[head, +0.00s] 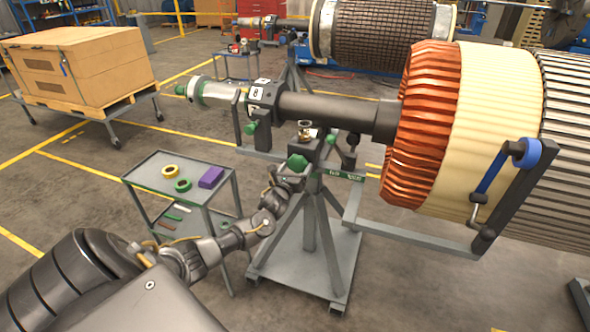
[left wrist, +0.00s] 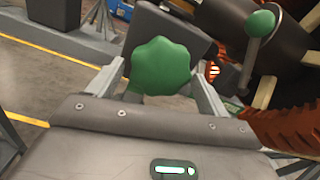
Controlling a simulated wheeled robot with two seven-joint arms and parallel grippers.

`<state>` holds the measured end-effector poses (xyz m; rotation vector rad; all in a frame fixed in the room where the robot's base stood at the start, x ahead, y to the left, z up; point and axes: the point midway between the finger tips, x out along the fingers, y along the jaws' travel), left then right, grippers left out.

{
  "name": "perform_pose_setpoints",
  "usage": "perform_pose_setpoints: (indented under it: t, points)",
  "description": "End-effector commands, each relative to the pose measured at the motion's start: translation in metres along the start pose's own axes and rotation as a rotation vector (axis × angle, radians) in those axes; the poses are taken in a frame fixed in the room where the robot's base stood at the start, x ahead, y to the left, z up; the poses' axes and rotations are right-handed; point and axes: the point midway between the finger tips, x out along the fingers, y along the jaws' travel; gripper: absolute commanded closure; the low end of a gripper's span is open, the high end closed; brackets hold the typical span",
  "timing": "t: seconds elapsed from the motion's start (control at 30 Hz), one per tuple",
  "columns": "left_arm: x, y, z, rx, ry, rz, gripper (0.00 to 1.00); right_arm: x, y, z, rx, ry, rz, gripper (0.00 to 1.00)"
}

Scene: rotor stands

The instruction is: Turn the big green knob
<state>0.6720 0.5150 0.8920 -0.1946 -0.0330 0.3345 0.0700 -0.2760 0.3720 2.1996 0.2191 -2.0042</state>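The big green knob (head: 298,162) is a lobed knob on the rotor stand (head: 310,225), below the dark shaft. It also shows large in the left wrist view (left wrist: 160,66). My left gripper (head: 289,174) is right at the knob. In the left wrist view its two pale fingers stand apart on either side of the knob, with a narrow gap visible at the left finger. The gripper looks open around the knob, not clamped on it. The fingertips are partly hidden in the head view. My right gripper is not in view.
A rotor with copper windings (head: 422,125) rests on the stand. A smaller green-knobbed handle (left wrist: 261,24) is close to the right of the knob. A grey cart (head: 160,160) with tape rolls and a purple box (head: 211,177) stands left of the stand. A wooden crate (head: 80,65) is farther back.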

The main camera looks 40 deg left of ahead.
Motion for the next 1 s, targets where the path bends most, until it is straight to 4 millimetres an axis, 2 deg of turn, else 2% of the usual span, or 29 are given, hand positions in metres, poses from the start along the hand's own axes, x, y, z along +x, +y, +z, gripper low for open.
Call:
perform_pose_setpoints:
  t: [0.03, 0.27, 0.67, 1.0]
  points:
    - [-0.0001, 0.0001, -0.0001, 0.000, 0.000, 0.000, 0.28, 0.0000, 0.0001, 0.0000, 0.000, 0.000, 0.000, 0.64]
    - [-0.0003, 0.0001, 0.0000, 0.000, 0.000, 0.000, 0.58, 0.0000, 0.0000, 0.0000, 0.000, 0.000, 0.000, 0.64]
    - [-0.0004, -0.0001, 0.0005, -0.083, 0.000, 0.001, 0.59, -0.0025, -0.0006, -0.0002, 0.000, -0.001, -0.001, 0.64]
    - [-0.0005, -0.0010, 0.0009, -0.359, 0.000, 0.001, 0.59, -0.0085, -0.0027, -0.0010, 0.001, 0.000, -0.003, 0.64]
